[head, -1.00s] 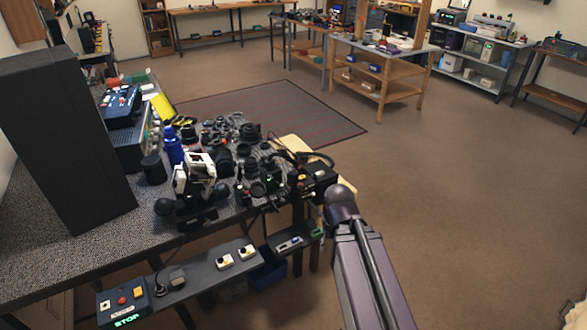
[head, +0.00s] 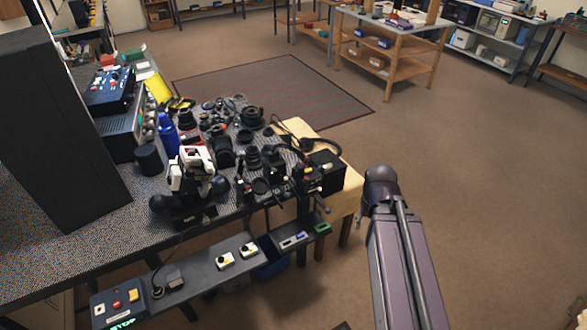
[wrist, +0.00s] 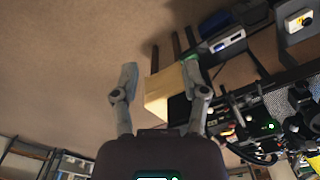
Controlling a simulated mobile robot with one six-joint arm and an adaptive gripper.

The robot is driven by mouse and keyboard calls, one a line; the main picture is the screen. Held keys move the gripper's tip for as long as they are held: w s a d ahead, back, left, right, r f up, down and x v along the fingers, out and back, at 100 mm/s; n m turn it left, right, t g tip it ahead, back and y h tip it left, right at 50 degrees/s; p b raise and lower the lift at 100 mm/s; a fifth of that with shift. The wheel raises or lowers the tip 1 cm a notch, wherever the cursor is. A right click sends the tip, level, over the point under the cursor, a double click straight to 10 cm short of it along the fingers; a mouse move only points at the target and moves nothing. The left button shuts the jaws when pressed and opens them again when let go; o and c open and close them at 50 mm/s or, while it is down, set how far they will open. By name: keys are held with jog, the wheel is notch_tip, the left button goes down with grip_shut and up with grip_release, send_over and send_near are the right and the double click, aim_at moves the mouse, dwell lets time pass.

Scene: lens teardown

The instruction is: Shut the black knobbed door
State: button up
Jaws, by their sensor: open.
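I cannot pick out a black knobbed door for certain in either view. A tall plain black cabinet (head: 62,130) stands on the left of the bench in the head view, and no knob shows on it. A small black box (head: 325,171) with light knob-like ends below it sits at the bench's right end. My gripper (wrist: 160,75) is open and empty in the wrist view, with its two fingers wide apart over brown floor, next to the pale wooden block or stool (wrist: 158,97).
The bench holds a cluster of lenses (head: 222,152), a blue bottle (head: 168,135), a white-and-black device (head: 193,172) and electronics (head: 112,95). A control strip (head: 210,268) runs along its front. The pale stool (head: 350,190) stands at the bench's end. Brown floor (head: 480,200) to the right is clear.

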jog(key=shift+o, duration=0.8)
jog(key=n+t+h, duration=0.6)
jog(key=n+t, duration=0.1)
jog(key=n, duration=1.6)
send_near(293, 169)
jog(key=v, duration=0.4)
jog(key=shift+b, duration=0.3)
jog(key=b+x, duration=0.8)
jog(key=x, duration=0.3)
jog(key=shift+d+f, duration=0.15)
jog(key=shift+f, duration=0.05)
jog(key=shift+b+x, duration=0.75)
jog(key=shift+x, duration=0.45)
jog(key=shift+d+r, duration=0.1)
jog(key=shift+r, duration=0.05)
jog(key=shift+c, duration=0.2)
